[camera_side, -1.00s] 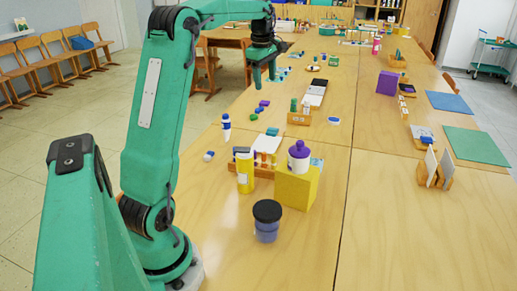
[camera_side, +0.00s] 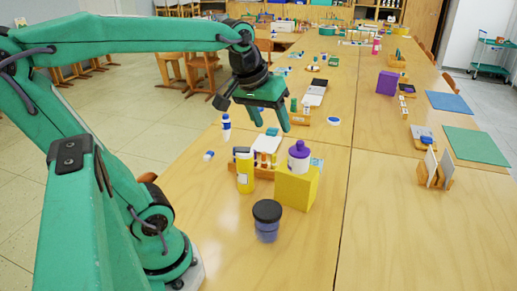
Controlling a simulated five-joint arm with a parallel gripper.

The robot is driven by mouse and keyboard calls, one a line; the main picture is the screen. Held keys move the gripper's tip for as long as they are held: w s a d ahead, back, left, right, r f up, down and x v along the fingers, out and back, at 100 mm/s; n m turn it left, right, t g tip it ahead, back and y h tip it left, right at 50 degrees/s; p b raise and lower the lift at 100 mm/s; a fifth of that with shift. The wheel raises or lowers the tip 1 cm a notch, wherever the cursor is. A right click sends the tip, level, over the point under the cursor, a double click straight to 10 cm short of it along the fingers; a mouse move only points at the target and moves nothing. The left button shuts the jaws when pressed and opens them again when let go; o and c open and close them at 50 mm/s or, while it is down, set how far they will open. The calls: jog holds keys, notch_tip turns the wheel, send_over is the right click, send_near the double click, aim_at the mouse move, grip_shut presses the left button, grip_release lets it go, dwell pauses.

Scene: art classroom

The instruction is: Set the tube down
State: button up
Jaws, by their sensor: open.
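My gripper (camera_side: 272,126) hangs fingers down above the table, with its jaws apart and nothing seen between them. A white tube-like item with a blue cap (camera_side: 226,127) stands upright near the table's left edge, left of my gripper and apart from it. Several small white and orange-red tube-like items (camera_side: 265,158) stand in a low wooden holder below my gripper, partly hidden by a yellow bottle. I cannot tell which of these is the task's tube.
A small white-and-blue item (camera_side: 208,156) lies at the left. The table's front right is clear.

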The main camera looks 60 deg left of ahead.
jog(key=s+d+f+m+t, duration=0.1)
jog(key=s+d+f+m, duration=0.3)
jog(key=s+f+m, duration=0.1)
jog(key=shift+s+d+m+h, duration=0.4)
jog(key=shift+s+m, duration=0.1)
jog(key=shift+s, duration=0.3)
